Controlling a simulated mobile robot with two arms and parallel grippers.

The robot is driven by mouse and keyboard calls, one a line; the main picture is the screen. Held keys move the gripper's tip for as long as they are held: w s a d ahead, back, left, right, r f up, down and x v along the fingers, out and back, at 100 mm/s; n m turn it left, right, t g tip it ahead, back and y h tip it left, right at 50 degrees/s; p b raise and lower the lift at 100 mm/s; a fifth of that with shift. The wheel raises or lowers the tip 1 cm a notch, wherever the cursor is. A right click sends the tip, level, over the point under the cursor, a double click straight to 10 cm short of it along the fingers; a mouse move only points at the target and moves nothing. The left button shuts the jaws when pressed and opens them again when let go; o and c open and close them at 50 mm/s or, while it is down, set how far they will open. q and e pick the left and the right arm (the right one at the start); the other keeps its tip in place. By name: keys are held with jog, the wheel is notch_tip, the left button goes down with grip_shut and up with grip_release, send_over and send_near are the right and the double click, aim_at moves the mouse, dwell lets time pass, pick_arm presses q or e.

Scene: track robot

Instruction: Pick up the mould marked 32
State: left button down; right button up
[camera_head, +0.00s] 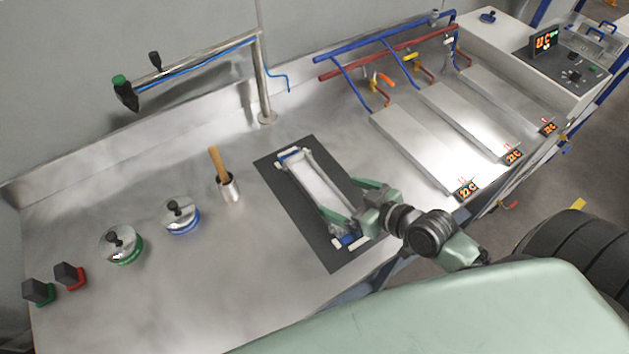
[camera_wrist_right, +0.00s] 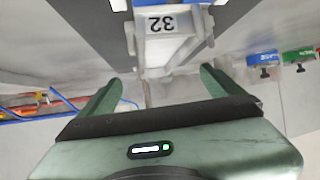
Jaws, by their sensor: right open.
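The mould marked 32 (camera_head: 312,184) is a long, pale metal trough with blue and white end fittings. It lies on a dark rectangular mat (camera_head: 337,257) on the steel bench. In the right wrist view the number 32 on the mould (camera_wrist_right: 168,24) reads upside down at the top. My right gripper (camera_head: 341,200) is at the near half of the mould, its green fingers spread to either side. In the wrist view my right gripper (camera_wrist_right: 160,76) is open, with the mould's body between and beyond the fingers; contact cannot be told. My left gripper is out of view.
Left of the mat stand a cup with a wooden handle (camera_head: 229,188), a blue-rimmed weight (camera_head: 181,215), a green-rimmed one (camera_head: 121,244) and red and green stamps (camera_head: 69,275). A post (camera_head: 263,80) stands behind. Cooling plates (camera_head: 425,150) and pipes lie right.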

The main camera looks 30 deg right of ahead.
aim_at(324, 193)
jog(key=shift+w+a+f, duration=0.1)
jog(key=shift+w+f, duration=0.05)
jog(key=shift+w, duration=0.25)
jog(key=p+x, duration=0.2)
jog(key=x, duration=0.4)
jog(key=shift+w+a, duration=0.1)
jog(key=shift+w+f, duration=0.1)
jog(key=shift+w, duration=0.1)
jog(key=shift+c, duration=1)
grip_shut()
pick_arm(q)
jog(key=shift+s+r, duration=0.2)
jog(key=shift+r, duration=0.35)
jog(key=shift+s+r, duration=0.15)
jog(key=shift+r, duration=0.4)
